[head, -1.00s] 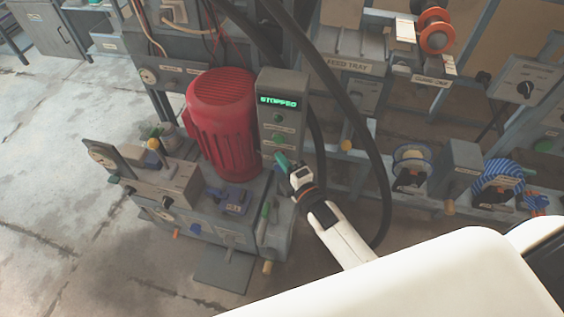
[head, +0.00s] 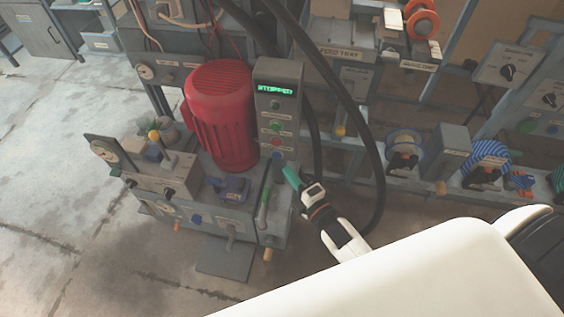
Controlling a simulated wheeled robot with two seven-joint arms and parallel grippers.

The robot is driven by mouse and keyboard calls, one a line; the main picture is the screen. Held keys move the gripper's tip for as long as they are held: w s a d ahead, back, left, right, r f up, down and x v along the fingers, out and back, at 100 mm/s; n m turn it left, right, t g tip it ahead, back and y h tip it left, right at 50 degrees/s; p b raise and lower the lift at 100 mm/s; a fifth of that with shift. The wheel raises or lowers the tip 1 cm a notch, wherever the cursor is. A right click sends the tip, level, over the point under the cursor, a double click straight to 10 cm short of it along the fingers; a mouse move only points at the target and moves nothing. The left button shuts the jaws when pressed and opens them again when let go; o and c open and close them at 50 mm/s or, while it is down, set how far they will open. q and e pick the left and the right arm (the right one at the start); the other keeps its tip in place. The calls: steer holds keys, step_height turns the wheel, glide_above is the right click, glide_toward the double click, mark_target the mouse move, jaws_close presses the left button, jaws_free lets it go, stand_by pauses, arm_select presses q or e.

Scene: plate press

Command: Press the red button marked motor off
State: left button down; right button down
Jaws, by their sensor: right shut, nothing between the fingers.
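A grey control box (head: 264,112) stands just right of the red motor (head: 221,115). Its lit green display (head: 275,90) reads STOPPED. Below the display are a dark button, a green button (head: 276,127), a red button (head: 276,142) and a blue button (head: 277,155). The labels are too small to read, so I cannot confirm which says motor off. My right gripper (head: 291,177) is shut and empty, its teal fingertips below and right of the red button and apart from it. My left gripper is out of view.
Thick black hoses (head: 352,130) run down right of the control box and pass behind my right wrist. A grey press unit (head: 165,180) with gauge and levers stands left. Shelves with reels (head: 405,145) are at right. Bare floor (head: 60,190) lies left.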

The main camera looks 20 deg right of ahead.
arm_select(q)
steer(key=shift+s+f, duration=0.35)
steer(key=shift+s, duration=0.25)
arm_select(e)
steer(key=shift+v, duration=1.7)
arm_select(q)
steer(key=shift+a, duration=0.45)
arm_select(e)
steer(key=shift+a, duration=0.1)
